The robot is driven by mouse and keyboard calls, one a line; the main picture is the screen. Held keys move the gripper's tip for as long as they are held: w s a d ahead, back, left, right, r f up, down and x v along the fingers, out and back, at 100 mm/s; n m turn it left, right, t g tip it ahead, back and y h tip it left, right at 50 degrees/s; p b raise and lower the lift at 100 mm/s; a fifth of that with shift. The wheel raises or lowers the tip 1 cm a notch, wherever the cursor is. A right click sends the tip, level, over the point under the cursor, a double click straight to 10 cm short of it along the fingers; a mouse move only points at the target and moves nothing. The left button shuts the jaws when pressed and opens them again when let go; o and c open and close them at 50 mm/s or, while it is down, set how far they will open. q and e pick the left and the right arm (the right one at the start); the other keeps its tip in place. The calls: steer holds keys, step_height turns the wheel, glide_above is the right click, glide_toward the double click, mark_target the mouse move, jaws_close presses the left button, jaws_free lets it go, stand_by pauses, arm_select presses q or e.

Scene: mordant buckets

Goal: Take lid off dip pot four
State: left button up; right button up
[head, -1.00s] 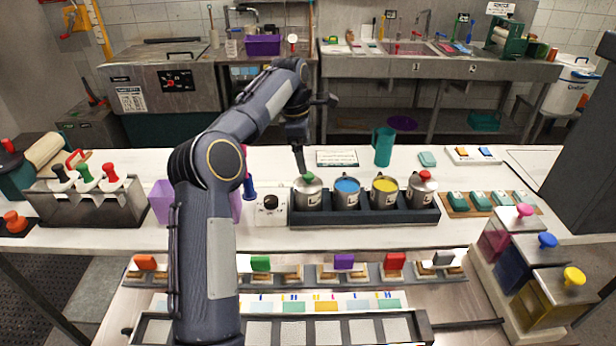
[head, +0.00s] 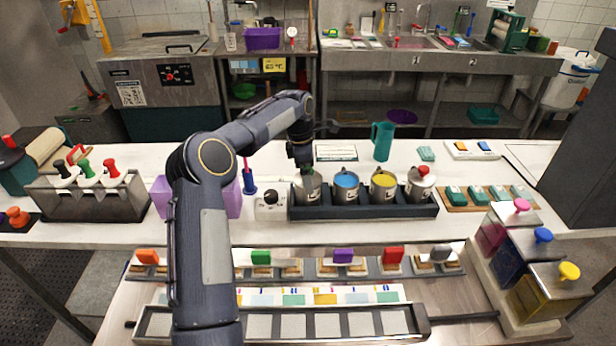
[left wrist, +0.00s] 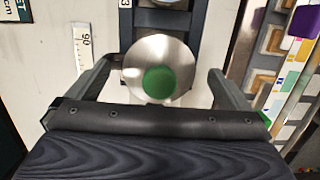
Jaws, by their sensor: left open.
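Several steel dip pots stand in a row in a dark rack (head: 365,211). The leftmost pot (head: 308,194) has a steel lid with a green knob (head: 309,170); this lid also shows from above in the left wrist view (left wrist: 158,50). The two middle pots are open, with blue (head: 346,181) and yellow (head: 384,181) contents. The rightmost pot (head: 419,192) has a lid with a red knob (head: 423,170). My left gripper (left wrist: 158,88) is open, pointing down over the leftmost pot, its fingers on either side of the green-knobbed lid. Contact cannot be told. My right gripper is out of view.
A white box with a black knob (head: 270,206) stands just left of the rack, beside a purple bin (head: 160,196). A teal jug (head: 383,142) stands behind the pots. Stamps on a wooden tray (head: 486,198) are to the right.

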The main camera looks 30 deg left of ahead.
arm_select(q)
steer(key=c, duration=1.1)
steer(key=shift+o, duration=0.2)
steer(key=shift+r, duration=0.1)
